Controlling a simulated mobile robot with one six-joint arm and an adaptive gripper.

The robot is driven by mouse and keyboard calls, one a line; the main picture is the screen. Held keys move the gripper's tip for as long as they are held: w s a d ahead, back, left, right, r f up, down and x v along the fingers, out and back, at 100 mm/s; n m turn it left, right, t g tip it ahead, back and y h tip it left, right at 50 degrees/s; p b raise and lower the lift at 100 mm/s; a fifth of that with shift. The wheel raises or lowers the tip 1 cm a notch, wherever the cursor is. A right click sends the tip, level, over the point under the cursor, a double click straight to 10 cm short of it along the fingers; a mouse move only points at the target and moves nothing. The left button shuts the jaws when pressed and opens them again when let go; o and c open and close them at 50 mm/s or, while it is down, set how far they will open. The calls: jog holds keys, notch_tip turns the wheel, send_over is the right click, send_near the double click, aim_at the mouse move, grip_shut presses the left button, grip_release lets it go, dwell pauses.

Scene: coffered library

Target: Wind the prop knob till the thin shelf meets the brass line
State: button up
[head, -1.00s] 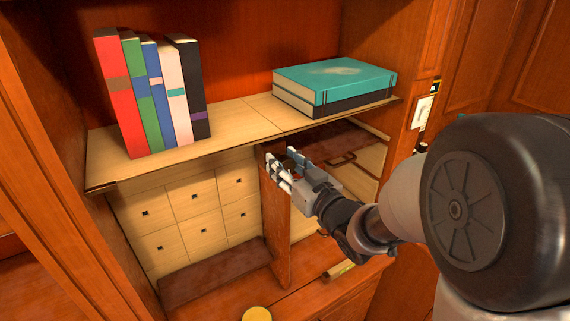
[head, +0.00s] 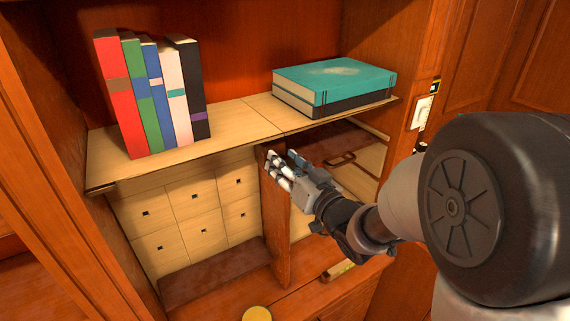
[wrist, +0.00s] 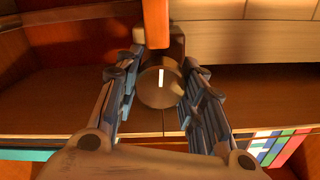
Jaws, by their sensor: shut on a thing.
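The thin shelf (head: 232,132) is a pale wooden board across the cabinet, with a seam near its middle and books on it. My gripper (head: 281,160) is below its front edge, at the top of the upright divider (head: 275,225). The wrist view shows the prop knob (wrist: 153,92), a round dark brown disc with a white mark pointing nearly straight up. My gripper (wrist: 157,95) is shut on the knob, one finger on each side. In the head view the fingers hide the knob. I cannot make out the brass line.
Several upright books (head: 150,95) stand on the shelf's left; a teal book (head: 335,80) lies on a dark one at right. Small pale drawers (head: 195,210) fill the lower left. A white plate (head: 423,112) is on the right post. A yellow round thing (head: 257,314) is at the bottom.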

jog(key=o, duration=1.1)
jog(key=v, duration=0.7)
jog(key=shift+s+d, duration=0.15)
jog(key=shift+s, duration=0.1)
